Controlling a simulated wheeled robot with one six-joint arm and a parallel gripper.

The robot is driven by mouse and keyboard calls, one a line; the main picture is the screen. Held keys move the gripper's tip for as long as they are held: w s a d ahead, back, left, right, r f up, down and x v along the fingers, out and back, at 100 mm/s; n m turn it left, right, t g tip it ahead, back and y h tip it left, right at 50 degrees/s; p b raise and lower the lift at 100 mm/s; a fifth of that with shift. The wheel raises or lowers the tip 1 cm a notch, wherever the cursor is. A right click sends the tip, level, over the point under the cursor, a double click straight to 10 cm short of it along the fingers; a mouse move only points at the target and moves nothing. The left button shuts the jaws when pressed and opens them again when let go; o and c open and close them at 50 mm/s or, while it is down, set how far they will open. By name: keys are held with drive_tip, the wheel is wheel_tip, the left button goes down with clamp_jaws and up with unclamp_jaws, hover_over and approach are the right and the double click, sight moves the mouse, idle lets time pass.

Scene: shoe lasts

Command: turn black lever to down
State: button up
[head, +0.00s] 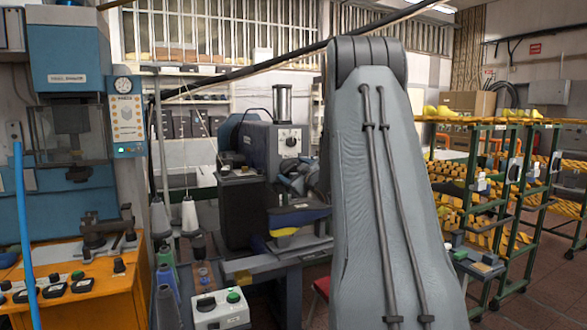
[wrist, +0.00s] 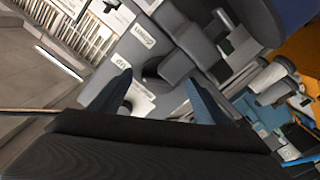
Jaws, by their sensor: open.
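My gripper (wrist: 157,97) shows in the wrist view as two blue-grey fingers spread apart, with nothing seen held between them. Just beyond them is a pale grey machine face (wrist: 172,103) with a printed label that seems to read "UP", turned on its side or upside down. A dark grey, blocky part (wrist: 183,66), which may be the black lever, juts across this face beyond the fingertips. I cannot tell whether a finger touches it or which way it points. In the head view my arm hides the gripper, and I cannot make out the lever.
In the head view, a blue press (head: 70,60) and an orange control bench (head: 85,290) stand left. A dark machine (head: 245,215) stands mid-left, with thread cones (head: 190,215) beside it. Green racks (head: 505,165) of yellow shoe lasts fill the right. Tiled floor shows at lower right.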

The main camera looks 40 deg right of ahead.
drive_tip(key=shift+w, duration=0.3)
drive_tip(key=c, duration=1)
drive_tip(key=shift+c, duration=0.2)
